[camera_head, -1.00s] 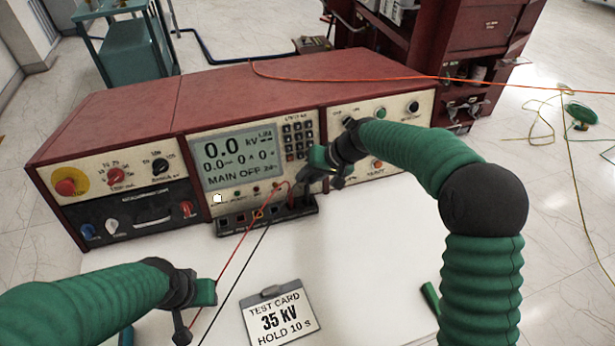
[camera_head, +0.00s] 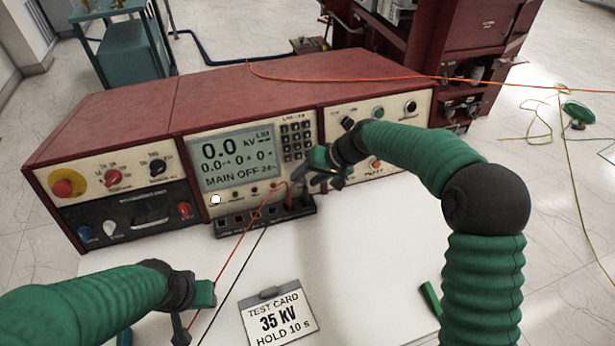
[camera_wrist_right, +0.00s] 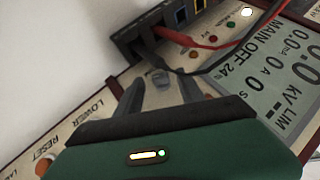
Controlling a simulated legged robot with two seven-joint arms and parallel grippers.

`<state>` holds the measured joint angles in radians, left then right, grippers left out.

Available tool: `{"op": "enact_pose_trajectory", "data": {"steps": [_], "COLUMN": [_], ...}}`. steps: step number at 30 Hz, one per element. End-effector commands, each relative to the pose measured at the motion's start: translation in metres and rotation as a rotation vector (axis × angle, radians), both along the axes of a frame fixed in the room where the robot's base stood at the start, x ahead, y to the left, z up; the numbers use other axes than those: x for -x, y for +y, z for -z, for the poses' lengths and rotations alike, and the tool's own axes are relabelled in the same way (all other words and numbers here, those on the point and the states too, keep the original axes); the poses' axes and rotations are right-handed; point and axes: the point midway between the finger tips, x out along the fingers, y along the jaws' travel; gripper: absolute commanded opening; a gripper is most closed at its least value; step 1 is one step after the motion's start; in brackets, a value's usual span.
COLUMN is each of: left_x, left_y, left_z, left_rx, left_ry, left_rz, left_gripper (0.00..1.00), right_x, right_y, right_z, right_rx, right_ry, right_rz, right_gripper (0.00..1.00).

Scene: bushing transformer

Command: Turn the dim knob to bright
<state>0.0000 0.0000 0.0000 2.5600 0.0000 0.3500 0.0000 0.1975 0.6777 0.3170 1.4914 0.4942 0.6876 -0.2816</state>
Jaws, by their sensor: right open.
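The test console's right panel (camera_head: 392,147) carries small black knobs, one (camera_head: 347,122) beside my right forearm and one (camera_head: 410,107) at the upper right. I cannot read which is marked dim. My right gripper (camera_head: 318,178) is open in front of the panel, near the seam with the display section. My left gripper (camera_head: 192,308) is low on the left, over the white table, away from the console.
A socket strip (camera_head: 235,224) with red and black leads stands before the display (camera_head: 237,160), which reads MAIN OFF. A test card (camera_head: 279,317) lies on the white table (camera_head: 370,250). The left panel has a red knob (camera_head: 113,177) and a black knob (camera_head: 157,166).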

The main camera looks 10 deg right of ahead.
Motion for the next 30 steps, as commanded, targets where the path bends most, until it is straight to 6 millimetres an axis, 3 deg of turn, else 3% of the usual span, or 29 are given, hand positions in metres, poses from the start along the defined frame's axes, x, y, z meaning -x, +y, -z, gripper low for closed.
{"op": "enact_pose_trajectory", "data": {"steps": [5,15,21,30], "left_x": [0.000,0.000,0.000,0.000], "left_y": [0.000,0.000,0.000,0.000], "left_z": [-0.003,-0.018,-0.024,-0.024], "left_rx": [0.000,0.000,0.000,0.000], "left_ry": [0.000,0.000,0.000,0.000], "left_rz": [0.000,0.000,0.000,0.000], "left_gripper": [0.36,0.36,0.36,0.36], "right_x": [0.004,0.033,0.047,0.053], "right_y": [-0.007,-0.053,-0.075,-0.083], "right_z": [-0.012,-0.090,-0.125,-0.136], "right_rx": [0.000,0.001,0.001,0.000], "right_ry": [-0.002,-0.003,-0.001,0.002], "right_rz": [0.001,0.003,0.002,0.000], "right_gripper": [0.45,0.45,0.45,0.45]}}
